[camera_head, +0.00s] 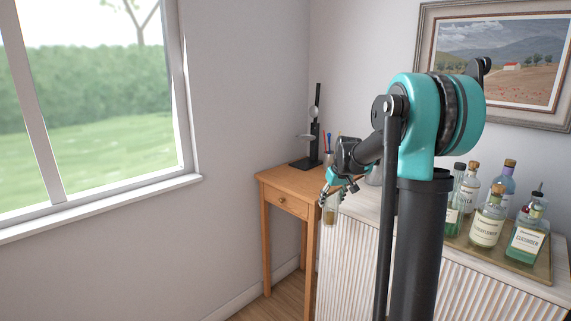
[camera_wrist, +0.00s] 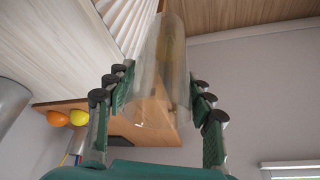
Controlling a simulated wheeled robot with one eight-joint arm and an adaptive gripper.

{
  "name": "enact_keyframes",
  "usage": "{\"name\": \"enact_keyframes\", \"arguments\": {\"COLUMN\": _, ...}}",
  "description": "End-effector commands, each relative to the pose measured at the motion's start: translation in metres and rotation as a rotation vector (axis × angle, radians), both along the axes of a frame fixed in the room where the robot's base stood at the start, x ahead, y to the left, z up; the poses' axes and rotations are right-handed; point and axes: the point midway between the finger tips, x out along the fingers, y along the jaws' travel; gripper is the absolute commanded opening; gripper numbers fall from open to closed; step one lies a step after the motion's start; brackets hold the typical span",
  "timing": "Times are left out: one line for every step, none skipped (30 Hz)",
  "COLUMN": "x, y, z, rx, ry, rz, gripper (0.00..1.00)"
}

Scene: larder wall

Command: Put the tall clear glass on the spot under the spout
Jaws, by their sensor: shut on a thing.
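The tall clear glass (camera_head: 330,213) hangs in my gripper (camera_head: 338,190), in front of the ribbed cabinet's left end and near the small wooden table's right edge. In the wrist view the see-through glass (camera_wrist: 160,85) lies between the green finger pads of my gripper (camera_wrist: 158,95), which is shut on it. The glass is off any surface. I cannot make out a spout or a marked spot under one in either view; my arm covers part of the cabinet top.
The wooden table (camera_head: 283,181) carries a black stand (camera_head: 317,130) and a pen cup (camera_head: 328,157). The ribbed cabinet (camera_head: 345,265) bears a tray (camera_head: 538,266) of several bottles (camera_head: 488,222) at right. The wrist view shows an orange ball (camera_wrist: 57,118) and a yellow ball (camera_wrist: 79,117).

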Motion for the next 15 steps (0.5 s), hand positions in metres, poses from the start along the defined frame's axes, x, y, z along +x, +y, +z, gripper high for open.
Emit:
{"name": "enact_keyframes", "arguments": {"x": -0.001, "y": -0.001, "z": -0.019, "rx": 0.0, "ry": -0.001, "rz": -0.027, "gripper": 0.09}}
{"name": "enact_keyframes", "arguments": {"x": -0.002, "y": -0.002, "z": -0.029, "rx": 0.0, "ry": -0.002, "rz": -0.046, "gripper": 0.09}}
{"name": "enact_keyframes", "arguments": {"x": -0.004, "y": -0.004, "z": -0.043, "rx": 0.0, "ry": -0.002, "rz": -0.07, "gripper": 0.09}}
{"name": "enact_keyframes", "arguments": {"x": -0.006, "y": -0.005, "z": -0.053, "rx": -0.001, "ry": -0.003, "rz": -0.087, "gripper": 0.09}}
{"name": "enact_keyframes", "arguments": {"x": -0.008, "y": -0.006, "z": -0.063, "rx": 0.0, "ry": -0.004, "rz": -0.105, "gripper": 0.09}}
{"name": "enact_keyframes", "arguments": {"x": -0.011, "y": -0.007, "z": -0.075, "rx": 0.0, "ry": -0.006, "rz": -0.129, "gripper": 0.09}}
{"name": "enact_keyframes", "arguments": {"x": -0.013, "y": -0.008, "z": -0.084, "rx": 0.0, "ry": -0.007, "rz": -0.145, "gripper": 0.09}}
{"name": "enact_keyframes", "arguments": {"x": -0.015, "y": -0.009, "z": -0.093, "rx": 0.0, "ry": -0.01, "rz": -0.163, "gripper": 0.09}}
{"name": "enact_keyframes", "arguments": {"x": -0.019, "y": -0.01, "z": -0.104, "rx": 0.002, "ry": -0.011, "rz": -0.185, "gripper": 0.09}}
{"name": "enact_keyframes", "arguments": {"x": -0.022, "y": -0.011, "z": -0.111, "rx": 0.002, "ry": -0.013, "rz": -0.199, "gripper": 0.09}}
{"name": "enact_keyframes", "arguments": {"x": -0.024, "y": -0.012, "z": -0.118, "rx": 0.003, "ry": -0.015, "rz": -0.214, "gripper": 0.09}}
{"name": "enact_keyframes", "arguments": {"x": -0.028, "y": -0.013, "z": -0.126, "rx": 0.002, "ry": -0.017, "rz": -0.232, "gripper": 0.09}}
{"name": "enact_keyframes", "arguments": {"x": -0.031, "y": -0.013, "z": -0.132, "rx": 0.003, "ry": -0.018, "rz": -0.243, "gripper": 0.09}}
{"name": "enact_keyframes", "arguments": {"x": -0.033, "y": -0.014, "z": -0.137, "rx": 0.003, "ry": -0.02, "rz": -0.254, "gripper": 0.09}}
{"name": "enact_keyframes", "arguments": {"x": -0.036, "y": -0.015, "z": -0.143, "rx": 0.005, "ry": -0.021, "rz": -0.268, "gripper": 0.09}}
